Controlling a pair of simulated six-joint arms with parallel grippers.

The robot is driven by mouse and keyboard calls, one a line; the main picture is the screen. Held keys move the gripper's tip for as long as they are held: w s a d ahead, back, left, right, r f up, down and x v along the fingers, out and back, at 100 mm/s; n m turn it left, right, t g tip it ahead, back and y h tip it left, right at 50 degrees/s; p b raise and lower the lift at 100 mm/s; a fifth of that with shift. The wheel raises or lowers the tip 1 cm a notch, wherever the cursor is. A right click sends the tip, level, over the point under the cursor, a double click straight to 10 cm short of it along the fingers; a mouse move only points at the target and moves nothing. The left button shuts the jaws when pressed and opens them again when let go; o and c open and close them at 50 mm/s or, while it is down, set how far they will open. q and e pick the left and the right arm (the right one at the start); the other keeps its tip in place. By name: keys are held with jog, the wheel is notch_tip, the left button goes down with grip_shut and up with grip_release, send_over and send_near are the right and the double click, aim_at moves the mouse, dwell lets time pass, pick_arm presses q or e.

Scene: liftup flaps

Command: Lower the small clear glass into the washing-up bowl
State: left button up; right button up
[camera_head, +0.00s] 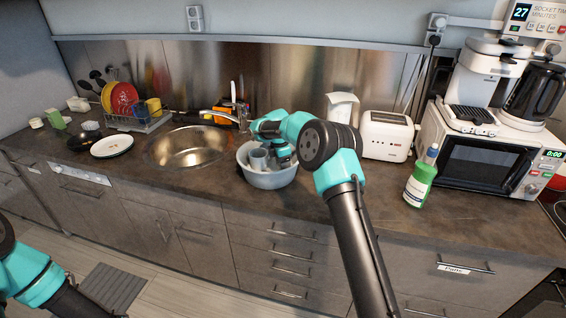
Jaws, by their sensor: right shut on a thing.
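The washing-up bowl (268,180) is round and pale grey-blue and stands on the counter just right of the sink. My right gripper (277,158) points down over the bowl and is shut; its fingertips are partly hidden. A small greyish, cup-shaped thing (258,159) shows at the fingers, inside the bowl's outline; it looks like the small clear glass. I cannot tell whether it touches the bowl's floor. Only part of my left arm shows at the lower left; its gripper is out of view.
A white toaster (386,136), a green bottle (420,182) and a microwave (487,165) stand to the right. A dish rack (140,122) and white plate (112,146) are at the left.

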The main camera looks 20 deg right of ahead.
jog(key=shift+f, duration=0.45)
dwell(0.3)
jog(key=o, duration=1.1)
jog(key=shift+c, duration=0.2)
jog(key=shift+r, duration=0.1)
notch_tip(320, 180, up, 17)
jog(key=a, duration=0.2)
jog(key=shift+w+a, duration=0.1)
